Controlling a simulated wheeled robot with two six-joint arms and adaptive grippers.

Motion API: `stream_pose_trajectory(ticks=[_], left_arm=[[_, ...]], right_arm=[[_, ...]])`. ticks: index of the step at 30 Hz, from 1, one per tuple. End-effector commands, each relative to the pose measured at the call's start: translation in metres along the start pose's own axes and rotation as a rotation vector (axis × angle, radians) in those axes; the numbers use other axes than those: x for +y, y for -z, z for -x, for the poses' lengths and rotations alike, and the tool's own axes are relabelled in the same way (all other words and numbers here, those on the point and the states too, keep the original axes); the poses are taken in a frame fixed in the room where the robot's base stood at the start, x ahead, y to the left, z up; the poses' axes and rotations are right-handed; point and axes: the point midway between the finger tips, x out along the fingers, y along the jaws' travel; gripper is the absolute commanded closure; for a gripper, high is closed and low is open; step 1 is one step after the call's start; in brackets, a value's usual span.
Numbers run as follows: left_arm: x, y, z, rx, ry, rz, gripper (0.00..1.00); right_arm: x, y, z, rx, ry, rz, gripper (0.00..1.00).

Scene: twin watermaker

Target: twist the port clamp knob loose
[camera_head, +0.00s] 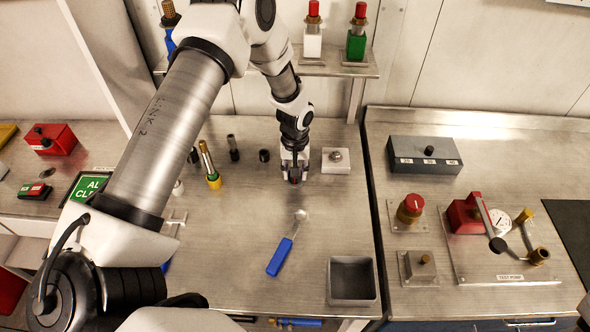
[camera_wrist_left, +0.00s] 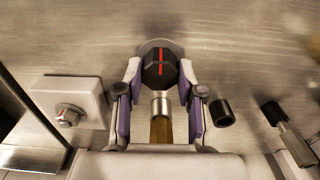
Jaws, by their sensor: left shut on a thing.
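The black faceted knob (camera_wrist_left: 160,68) with a red line across its top shows in the left wrist view; I take it to be the port clamp knob. It sits on a round grey base. My left gripper (camera_head: 294,176) is low over the middle table. In the wrist view its two fingers (camera_wrist_left: 160,75) are shut on the knob from both sides. A silver collar (camera_wrist_left: 161,107) and a brass cylinder (camera_wrist_left: 160,130) show between the fingers, nearer the palm. In the head view the gripper hides the knob.
A blue-handled tool (camera_head: 280,257) and an open grey bin (camera_head: 352,281) are nearer the front. A shelf (camera_head: 335,70) is behind.

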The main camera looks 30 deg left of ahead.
Motion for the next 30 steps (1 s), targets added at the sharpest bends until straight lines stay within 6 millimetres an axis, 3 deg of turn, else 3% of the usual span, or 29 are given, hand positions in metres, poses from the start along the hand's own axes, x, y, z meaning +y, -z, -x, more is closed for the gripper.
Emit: stream_pose_trajectory(ticks=[12, 13, 14, 15, 25, 30], left_arm=[[-0.001, -0.003, -0.003, -0.007, 0.003, 0.01, 0.97], [-0.001, -0.003, -0.003, -0.007, 0.003, 0.01, 0.52], [-0.001, -0.002, -0.003, -0.006, 0.003, 0.009, 0.41], [-0.001, -0.002, -0.002, -0.006, 0.002, 0.009, 0.38], [0.0, 0.0, 0.003, -0.001, 0.0, 0.008, 0.38], [0.0, 0.0, 0.03, 0.001, -0.002, 0.008, 0.38]], right_arm=[[0.0, 0.0, 0.0, 0.0, 0.0, 0.0, 0.6], [0.0, 0.0, 0.0, 0.0, 0.0, 0.0, 0.6], [0.0, 0.0, 0.0, 0.0, 0.0, 0.0, 0.6], [0.0, 0.0, 0.0, 0.0, 0.0, 0.0, 0.6], [0.0, 0.0, 0.0, 0.0, 0.0, 0.0, 0.6], [0.0, 0.0, 0.0, 0.0, 0.0, 0.0, 0.6]])
